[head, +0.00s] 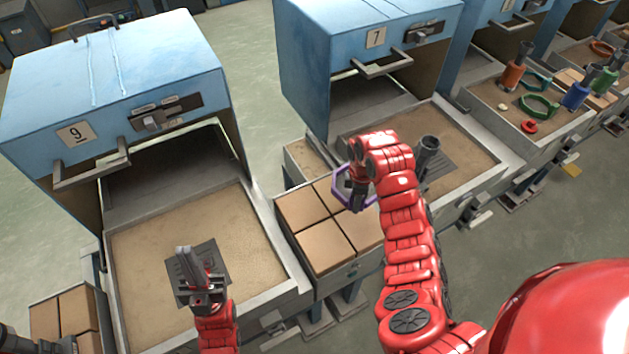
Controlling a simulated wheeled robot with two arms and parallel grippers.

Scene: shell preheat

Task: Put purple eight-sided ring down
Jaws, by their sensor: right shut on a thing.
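The purple eight-sided ring (338,184) is held in my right gripper (356,195), which is shut on it. The ring is tilted, and part of it is hidden behind the gripper. Gripper and ring appear over the gap between ovens 9 and 7, by the box of brown blocks. My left gripper (190,266) is over the sand tray (140,250) of oven 9, in front of a dark square plate (218,257). Its fingers look close together, but I cannot tell whether they are open or shut.
Blue oven 9 (120,75) and blue oven 7 (330,40) have open fronts. A dark cylinder (428,152) stands on oven 7's tray (470,150). A box holds brown blocks (323,245). A tray at right holds a green ring (540,105), a teal ring (537,80) and coloured cylinders.

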